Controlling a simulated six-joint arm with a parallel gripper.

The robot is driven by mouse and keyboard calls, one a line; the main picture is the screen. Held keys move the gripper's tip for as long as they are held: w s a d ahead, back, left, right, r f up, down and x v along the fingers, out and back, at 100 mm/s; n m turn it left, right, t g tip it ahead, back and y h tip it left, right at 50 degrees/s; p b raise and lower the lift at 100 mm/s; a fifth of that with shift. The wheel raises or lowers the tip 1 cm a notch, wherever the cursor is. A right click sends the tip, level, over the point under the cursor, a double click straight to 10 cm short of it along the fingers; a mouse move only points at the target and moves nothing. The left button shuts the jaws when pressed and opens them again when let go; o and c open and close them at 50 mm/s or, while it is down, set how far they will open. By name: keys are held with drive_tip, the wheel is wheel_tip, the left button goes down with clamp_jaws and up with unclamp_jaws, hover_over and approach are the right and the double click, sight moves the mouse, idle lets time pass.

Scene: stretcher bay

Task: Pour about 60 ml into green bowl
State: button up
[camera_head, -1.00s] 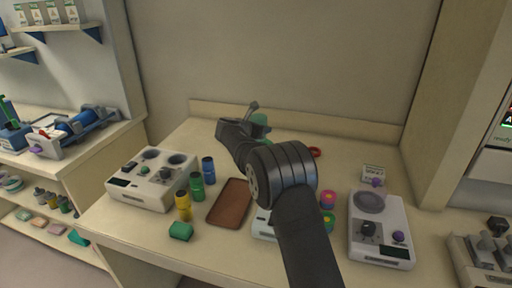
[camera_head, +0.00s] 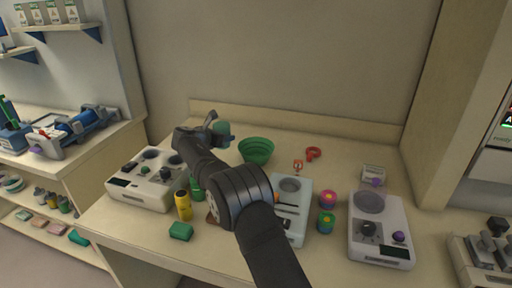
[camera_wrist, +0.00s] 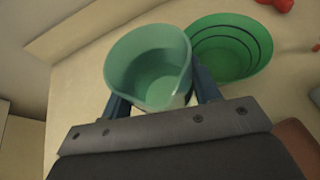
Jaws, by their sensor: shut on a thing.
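The green bowl (camera_head: 256,151) stands on the table toward the back, right of my gripper in the head view. It also shows in the wrist view (camera_wrist: 238,50), with dark rings inside and no visible contents. My gripper (camera_head: 212,132) is shut on a teal-green cup (camera_wrist: 148,62), one finger at each side of it. The cup shows partly behind the gripper in the head view (camera_head: 223,129). In the wrist view the cup's near wall and inside are visible, and its rim overlaps the bowl's left edge. I cannot tell the liquid level in it.
A white device with dials (camera_head: 150,180) stands at left, by a yellow bottle (camera_head: 183,206) and a green block (camera_head: 181,231). A red ring-like item (camera_head: 313,153) lies behind.

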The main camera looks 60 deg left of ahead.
sight(228, 133)
drive_tip(key=shift+w+d+f+m+g, duration=0.2)
drive_tip(key=shift+w+f+m+g, duration=0.25)
drive_tip(key=shift+w+m+g, duration=0.3)
drive_tip(key=shift+w+d+r+m+g, duration=0.15)
drive_tip(key=shift+w+m+g, duration=0.2)
drive_tip(key=shift+g, duration=0.5)
drive_tip(key=shift+w+d+r+g, duration=0.15)
drive_tip(key=shift+w+r+g, duration=0.1)
drive_tip(key=shift+w+g, duration=0.25)
drive_tip(key=shift+w+d+r+m+g+y, duration=0.1)
drive_tip(key=shift+w+m+g+y, duration=0.1)
drive_tip(key=shift+m+g, duration=0.35)
drive_tip(key=shift+w+d+r+m+g+y, duration=0.15)
drive_tip(key=shift+w+m+g, duration=0.1)
drive_tip(key=shift+g, duration=0.55)
drive_tip(key=shift+w+a+r+m+g+y, duration=0.1)
drive_tip(key=shift+w+m+g+y, duration=0.1)
drive_tip(key=shift+m+g, duration=0.35)
drive_tip(key=shift+f+m+g, duration=0.25)
drive_tip(key=shift+g, duration=0.65)
drive_tip(key=shift+w+d+r+m+g+y+p, duration=0.1)
drive_tip(key=shift+w+r+m+g+y+p, duration=0.15)
drive_tip(key=shift+r+m+g+y+p, duration=0.25)
